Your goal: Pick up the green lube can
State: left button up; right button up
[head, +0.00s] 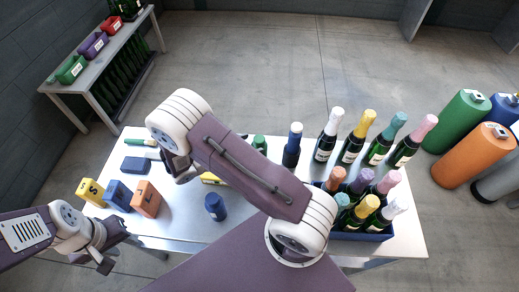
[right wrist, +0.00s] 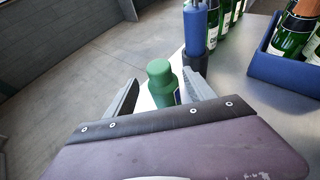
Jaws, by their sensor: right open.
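The green lube can (right wrist: 161,80) stands upright with a rounded green cap, between the two fingers of my right gripper (right wrist: 160,92) in the right wrist view. My right gripper is open, with a finger on each side of the can and no clear grip on it. The can's lower part is hidden behind the gripper body. My left gripper (head: 112,250) is open and empty, off the table's front left corner.
A blue bottle-shaped tool (head: 292,145) stands close right of the can. Bottles and a blue crate (head: 362,236) fill the table's right side. Blue and orange blocks (head: 146,199) stand at left, with a dark blue can (head: 215,207) in front. Gas cylinders stand beyond.

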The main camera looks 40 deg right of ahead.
aim_at(255, 143)
jog(key=shift+p+x, duration=0.45)
jog(key=shift+x, duration=2.25)
jog(key=shift+a+r, duration=0.1)
jog(key=shift+a, duration=0.05)
jog(key=c, duration=0.5)
grip_shut()
